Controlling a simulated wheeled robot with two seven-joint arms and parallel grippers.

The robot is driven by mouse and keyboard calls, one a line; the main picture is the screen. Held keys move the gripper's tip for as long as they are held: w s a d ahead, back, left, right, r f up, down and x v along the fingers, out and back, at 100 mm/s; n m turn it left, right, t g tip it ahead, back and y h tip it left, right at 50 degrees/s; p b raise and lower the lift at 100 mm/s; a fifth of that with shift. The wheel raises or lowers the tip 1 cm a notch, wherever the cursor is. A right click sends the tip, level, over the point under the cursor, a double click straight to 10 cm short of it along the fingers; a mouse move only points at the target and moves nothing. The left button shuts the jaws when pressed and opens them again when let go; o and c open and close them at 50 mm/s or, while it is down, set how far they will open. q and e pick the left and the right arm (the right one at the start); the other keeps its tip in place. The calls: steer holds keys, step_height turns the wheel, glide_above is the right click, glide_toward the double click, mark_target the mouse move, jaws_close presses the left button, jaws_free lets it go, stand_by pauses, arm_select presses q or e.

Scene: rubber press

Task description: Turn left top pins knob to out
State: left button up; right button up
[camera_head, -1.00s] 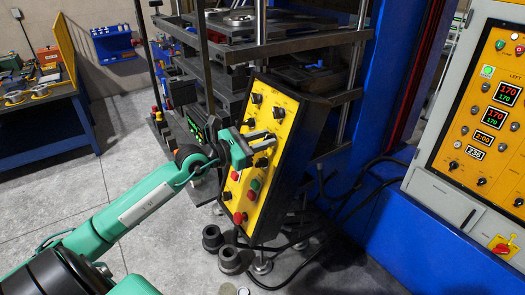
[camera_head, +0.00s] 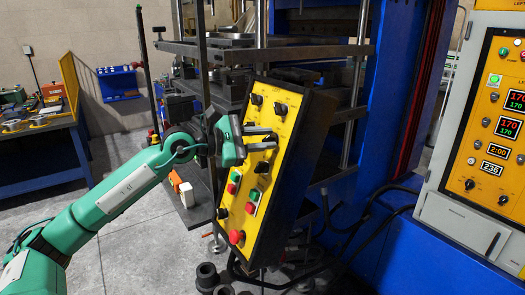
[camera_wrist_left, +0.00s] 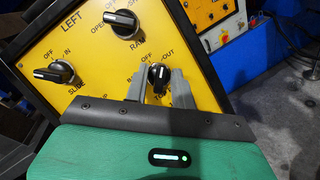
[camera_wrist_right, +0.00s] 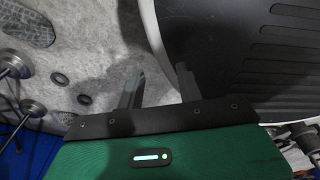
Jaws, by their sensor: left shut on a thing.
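The yellow LEFT control panel (camera_head: 243,186) stands tilted in the middle of the head view. My left gripper (camera_head: 275,139) is at its upper part. In the left wrist view my left gripper (camera_wrist_left: 159,88) is shut on a black knob with a white pointer mark (camera_wrist_left: 158,72), one finger on each side. Labels OFF and OUT show above the knob; its lower label is partly hidden by the fingers. The pointer looks roughly upright, but its exact setting is hard to tell. My right gripper (camera_wrist_right: 160,90) is open and empty in the right wrist view.
The RAM knob (camera_wrist_left: 122,22) and a slide knob (camera_wrist_left: 54,72) sit close by on the same panel. Red (camera_head: 237,237) and green buttons are lower down. Cables hang behind the panel. A yellow cabinet with displays (camera_head: 506,129) stands at the right.

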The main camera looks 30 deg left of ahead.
mark_target(265, 140)
arm_select(q)
steer(key=shift+m+b, duration=0.4)
arm_select(e)
steer(key=shift+w+a+f, duration=0.1)
steer(key=shift+w+f, duration=0.05)
steer(key=shift+w, duration=0.65)
arm_select(q)
steer(key=o, duration=0.6)
steer(key=shift+o, duration=0.2)
